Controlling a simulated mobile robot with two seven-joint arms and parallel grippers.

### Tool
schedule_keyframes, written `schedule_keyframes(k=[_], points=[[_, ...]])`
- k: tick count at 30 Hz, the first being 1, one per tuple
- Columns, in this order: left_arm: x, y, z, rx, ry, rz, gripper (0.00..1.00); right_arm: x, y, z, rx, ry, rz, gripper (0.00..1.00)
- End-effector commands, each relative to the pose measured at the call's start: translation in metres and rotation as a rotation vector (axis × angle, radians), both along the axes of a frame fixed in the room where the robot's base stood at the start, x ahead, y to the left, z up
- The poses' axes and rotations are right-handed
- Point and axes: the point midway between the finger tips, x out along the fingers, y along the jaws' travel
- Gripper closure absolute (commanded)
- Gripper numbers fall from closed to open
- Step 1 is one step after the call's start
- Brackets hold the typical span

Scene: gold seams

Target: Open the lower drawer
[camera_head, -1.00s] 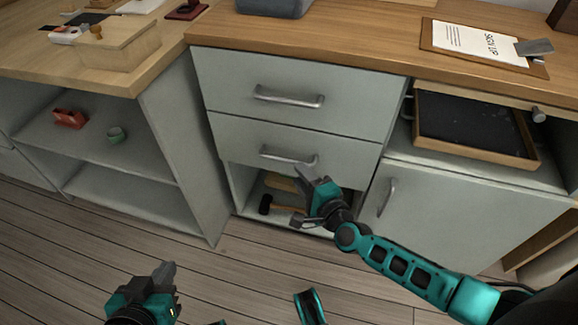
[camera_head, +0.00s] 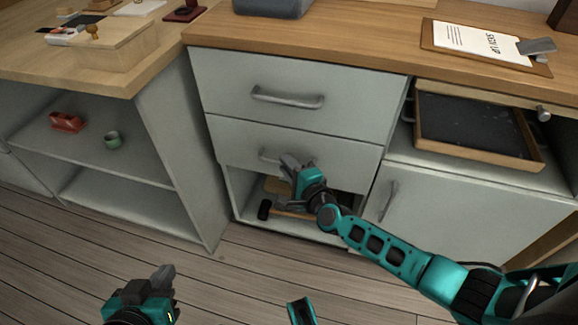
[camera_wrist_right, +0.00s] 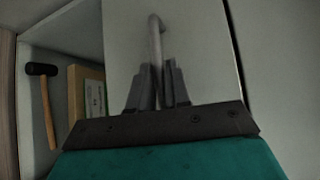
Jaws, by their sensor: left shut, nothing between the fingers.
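The lower drawer (camera_head: 345,152) is a grey-green front below the upper drawer, and it is closed. Its metal handle (camera_head: 267,156) is partly hidden behind my right gripper (camera_head: 291,162). In the right wrist view the handle (camera_wrist_right: 155,40) runs down between the two fingers of my right gripper (camera_wrist_right: 158,68). The fingers stand apart, one on either side of the handle's line; I cannot tell whether they touch it. My left gripper (camera_head: 166,275) is shut and empty, low over the floor, far from the drawer.
The upper drawer (camera_head: 300,85) is closed. A cupboard door (camera_head: 440,205) and a tray (camera_head: 475,130) are right. Floor in front is clear.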

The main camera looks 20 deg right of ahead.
Motion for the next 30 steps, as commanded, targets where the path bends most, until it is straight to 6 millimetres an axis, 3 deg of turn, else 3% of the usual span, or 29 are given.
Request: schedule_keyframes(k=[4,20,26,30], points=[[0.000,0.000,0.000,-0.001,0.000,0.001,1.00,0.000,0.000,0.000,0.000,0.000,0.000,0.99],[-0.004,0.001,-0.003,0.000,0.011,0.002,1.00,-0.001,0.000,0.000,0.000,0.000,0.000,1.00],[-0.004,0.001,0.003,0.001,0.009,0.004,1.00,-0.014,0.010,0.001,0.003,0.003,0.000,1.00],[-0.003,0.002,0.011,0.001,0.001,0.008,1.00,-0.035,0.023,0.002,0.004,0.005,0.000,1.00]])
